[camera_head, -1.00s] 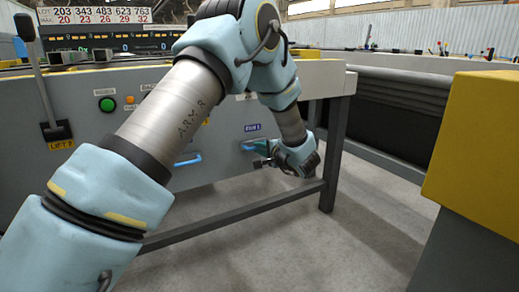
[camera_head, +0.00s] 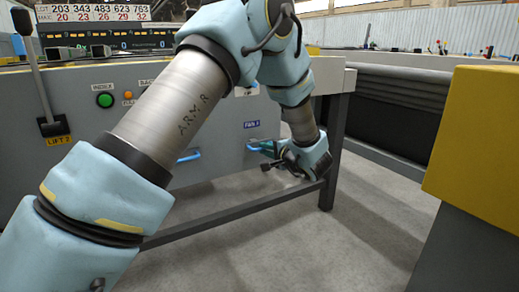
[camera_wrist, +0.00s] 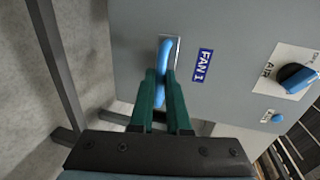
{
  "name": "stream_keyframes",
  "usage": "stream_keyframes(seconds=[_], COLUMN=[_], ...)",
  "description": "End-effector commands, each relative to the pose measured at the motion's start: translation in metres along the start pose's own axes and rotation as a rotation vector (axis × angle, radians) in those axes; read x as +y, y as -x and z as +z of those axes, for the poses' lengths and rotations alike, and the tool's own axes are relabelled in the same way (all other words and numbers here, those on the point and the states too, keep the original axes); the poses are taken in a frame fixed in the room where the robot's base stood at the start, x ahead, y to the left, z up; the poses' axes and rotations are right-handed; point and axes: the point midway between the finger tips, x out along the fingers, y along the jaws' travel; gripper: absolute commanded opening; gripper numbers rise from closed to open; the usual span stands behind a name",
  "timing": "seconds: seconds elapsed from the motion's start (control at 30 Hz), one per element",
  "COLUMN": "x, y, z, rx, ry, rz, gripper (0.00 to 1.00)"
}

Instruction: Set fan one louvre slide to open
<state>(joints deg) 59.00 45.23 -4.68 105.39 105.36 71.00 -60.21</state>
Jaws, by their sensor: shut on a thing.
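The fan one louvre slide has a blue handle (camera_head: 252,148) low on the grey machine front, below the blue FAN 1 label (camera_head: 251,125). In the wrist view the handle (camera_wrist: 165,55) stands on a pale slot plate (camera_wrist: 177,50), left of the FAN 1 label (camera_wrist: 204,65). My gripper (camera_head: 263,147) reaches it from the right in the head view. In the wrist view the green fingers (camera_wrist: 161,80) are shut on the handle, one on each side. Part of the handle and slot is hidden between the fingers.
A second blue handle (camera_head: 188,156) sits further left on the same front. An AIR knob (camera_wrist: 297,77) and a small blue button (camera_wrist: 277,118) are near the label. A table leg (camera_head: 334,150) and lower rail (camera_head: 235,212) are close to my gripper. A yellow-topped block (camera_head: 475,140) stands right.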

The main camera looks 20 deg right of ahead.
Motion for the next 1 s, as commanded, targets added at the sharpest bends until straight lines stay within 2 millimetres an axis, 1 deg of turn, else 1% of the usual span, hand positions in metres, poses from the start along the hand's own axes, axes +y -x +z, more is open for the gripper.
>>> stream_keyframes(seconds=[0.03, 0.1, 0.2, 0.5, 0.53, 0.77, 0.8, 1.0], x=[0.006, 0.007, 0.009, 0.008, 0.008, 0.008, 0.008, 0.008], y=[0.012, 0.024, 0.034, 0.036, 0.036, 0.036, 0.035, 0.036], z=[-0.003, -0.002, -0.001, -0.001, -0.001, 0.0, 0.0, 0.0], rx=[0.008, 0.008, 0.005, 0.003, 0.003, 0.002, 0.002, 0.002], ry=[-0.001, -0.001, -0.001, -0.001, -0.001, -0.001, -0.001, 0.0], rz=[0.0, 0.0, 0.0, 0.001, 0.001, 0.001, 0.0, 0.0], gripper=[0.0, 0.0, 0.0, 0.0, 0.16, 0.41, 0.43, 0.43])
